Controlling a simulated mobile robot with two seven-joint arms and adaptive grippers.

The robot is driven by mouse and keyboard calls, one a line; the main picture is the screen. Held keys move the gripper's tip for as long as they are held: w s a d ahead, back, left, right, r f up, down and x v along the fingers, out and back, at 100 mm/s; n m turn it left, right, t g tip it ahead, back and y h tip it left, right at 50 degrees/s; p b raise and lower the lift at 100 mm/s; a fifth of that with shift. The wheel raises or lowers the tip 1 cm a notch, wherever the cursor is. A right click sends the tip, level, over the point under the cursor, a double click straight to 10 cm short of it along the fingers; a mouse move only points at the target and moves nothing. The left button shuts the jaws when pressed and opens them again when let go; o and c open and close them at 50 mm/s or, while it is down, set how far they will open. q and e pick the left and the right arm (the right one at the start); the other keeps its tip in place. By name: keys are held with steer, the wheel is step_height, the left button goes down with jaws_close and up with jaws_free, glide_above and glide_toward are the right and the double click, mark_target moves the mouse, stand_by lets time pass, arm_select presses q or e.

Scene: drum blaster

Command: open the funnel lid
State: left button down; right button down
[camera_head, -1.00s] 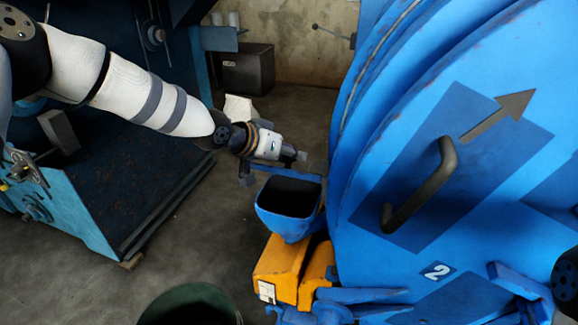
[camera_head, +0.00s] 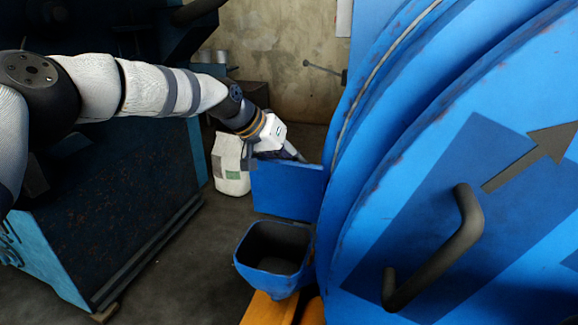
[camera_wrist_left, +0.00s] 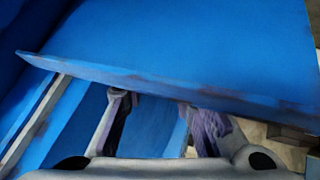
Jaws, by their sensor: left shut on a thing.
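The blue funnel (camera_head: 273,258) is at the lower middle of the head view, and its dark inside shows from above. The funnel lid (camera_head: 288,192) is a flat blue panel standing up behind the funnel's mouth. My left gripper (camera_head: 292,157) is at the lid's top edge, shut on it. In the left wrist view the lid (camera_wrist_left: 185,50) spans the frame, and the fingers partly pass behind its edge. The exact contact is hidden. My right gripper is not in view.
The large blue drum (camera_head: 400,160) with a dark handle (camera_head: 445,250) fills the right side, close to the funnel and lid. A white sack (camera_head: 230,165) stands on the floor behind my left arm. A blue machine (camera_head: 120,215) is at the left.

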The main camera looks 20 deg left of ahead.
arm_select(q)
steer(key=shift+w+f, duration=0.5)
steer(key=shift+f, duration=0.25)
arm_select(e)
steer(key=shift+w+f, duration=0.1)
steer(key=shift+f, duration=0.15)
arm_select(q)
steer(key=shift+f, duration=0.2)
stand_by(0.8)
steer(key=c, duration=1.3)
jaws_free()
steer(key=shift+r, duration=0.1)
